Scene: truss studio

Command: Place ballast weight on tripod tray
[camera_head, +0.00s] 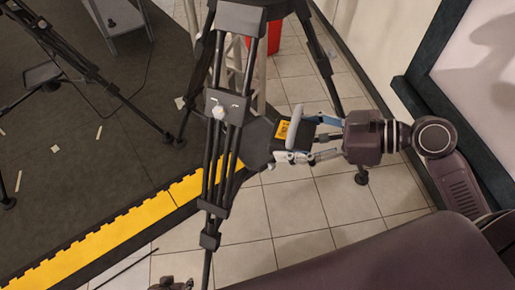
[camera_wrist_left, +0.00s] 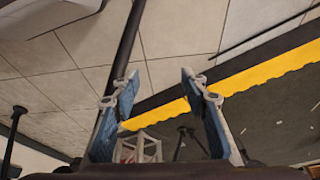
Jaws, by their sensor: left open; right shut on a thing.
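The black tripod (camera_head: 227,105) stands in the middle of the head view, its legs spread over the tiles and mat edge. Its dark tray (camera_head: 257,143) shows between the legs. My right gripper (camera_head: 294,141) comes in from the right and is shut on the ballast weight (camera_head: 283,130), a dark piece with a yellow label and a light grey bar. The weight is at the tray's right edge; whether it touches the tray cannot be told. My left gripper (camera_wrist_left: 160,92) is open and empty in the left wrist view, with a dark pole (camera_wrist_left: 128,40) beyond its fingers.
A yellow mat edge (camera_head: 155,213) runs beside the dark mat (camera_head: 110,180). Another tripod (camera_head: 75,65) stands at the left. A red object (camera_head: 274,36) and a pale truss (camera_head: 192,20) are behind the tripod. A framed panel (camera_head: 480,75) is at the right.

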